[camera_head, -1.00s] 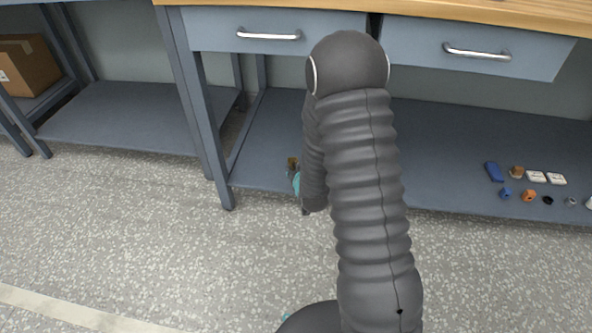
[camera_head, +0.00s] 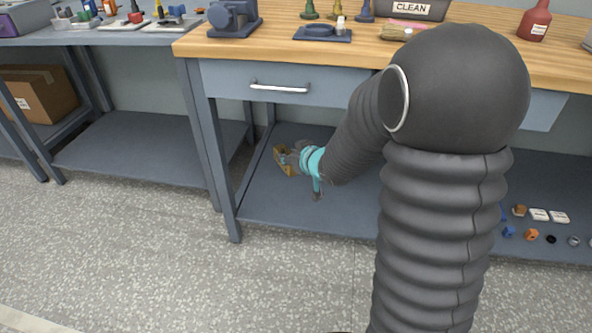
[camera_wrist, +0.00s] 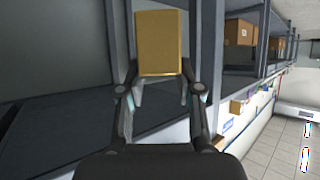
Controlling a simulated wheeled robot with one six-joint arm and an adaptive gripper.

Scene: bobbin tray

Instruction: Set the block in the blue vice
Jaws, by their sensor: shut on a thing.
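My gripper (camera_head: 294,158) is shut on a brass-coloured block (camera_head: 282,162) and holds it in front of the open space under the wooden bench. In the wrist view the block (camera_wrist: 158,42) sits upright between the two fingertips of my gripper (camera_wrist: 160,84). A blue-grey vice (camera_head: 232,20) stands on the left end of the wooden bench top, well above and to the left of the block. Its jaw gap is too small to make out. The block and the vice are apart.
The wooden bench top (camera_head: 290,48) carries a blue-grey dish (camera_head: 322,34), a grey bin labelled CLEAN (camera_head: 412,9) and a red bottle (camera_head: 534,20). A drawer (camera_head: 285,84) is below its edge. Small parts lie on the lower shelf (camera_head: 300,210) at right.

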